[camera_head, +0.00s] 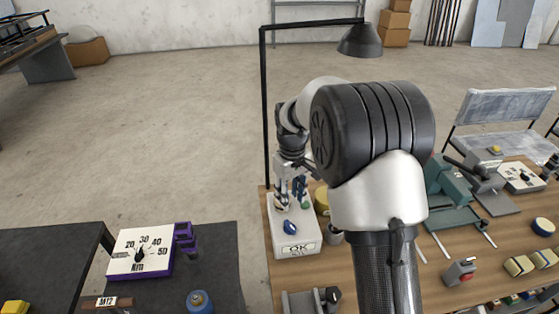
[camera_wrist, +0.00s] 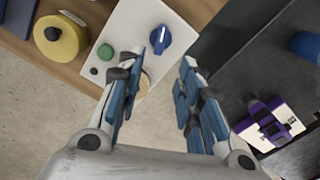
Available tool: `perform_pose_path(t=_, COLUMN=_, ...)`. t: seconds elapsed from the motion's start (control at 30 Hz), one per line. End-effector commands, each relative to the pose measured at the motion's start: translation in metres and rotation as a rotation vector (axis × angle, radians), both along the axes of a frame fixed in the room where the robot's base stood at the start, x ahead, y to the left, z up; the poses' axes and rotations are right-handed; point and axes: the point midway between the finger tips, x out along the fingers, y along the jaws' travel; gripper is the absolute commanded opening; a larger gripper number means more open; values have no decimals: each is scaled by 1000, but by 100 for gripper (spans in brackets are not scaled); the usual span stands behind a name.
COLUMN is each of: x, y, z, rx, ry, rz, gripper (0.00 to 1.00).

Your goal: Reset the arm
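My gripper (camera_head: 293,186) hangs over the white box marked OK (camera_head: 281,245) at the left end of the wooden bench. In the wrist view my gripper (camera_wrist: 160,70) has its two blue-padded fingers well apart, with nothing seen between the tips. The box has a blue knob (camera_wrist: 165,40), a green button (camera_wrist: 104,51) and a round tan part (camera_wrist: 143,83), which is partly hidden by the left finger. My arm reaches forward and bends down to the box, hiding part of the bench.
A lamp (camera_head: 360,41) on a black post stands behind my arm. A yellow round thing (camera_wrist: 61,40) lies beside the box. A torque-setting box (camera_head: 140,254) sits on the dark table at left. Green-grey machinery (camera_head: 452,190) stands at right. A floor gap separates the tables.

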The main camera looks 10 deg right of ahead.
Motion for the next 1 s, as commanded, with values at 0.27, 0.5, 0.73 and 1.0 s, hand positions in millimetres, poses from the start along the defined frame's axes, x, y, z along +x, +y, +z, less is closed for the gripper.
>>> perform_pose_path(t=0.27, x=-16, y=-2, z=33, rx=2, ry=-34, rz=-31, gripper=33)
perform_pose_path(t=0.5, x=-89, y=-10, z=117, rx=12, ry=-135, rz=-139, gripper=33)
perform_pose_path(t=0.73, x=-177, y=-17, z=164, rx=33, ry=-236, rz=-248, gripper=33)
perform_pose_path(t=1.0, x=-274, y=-21, z=171, rx=66, ry=-349, rz=-369, gripper=33)
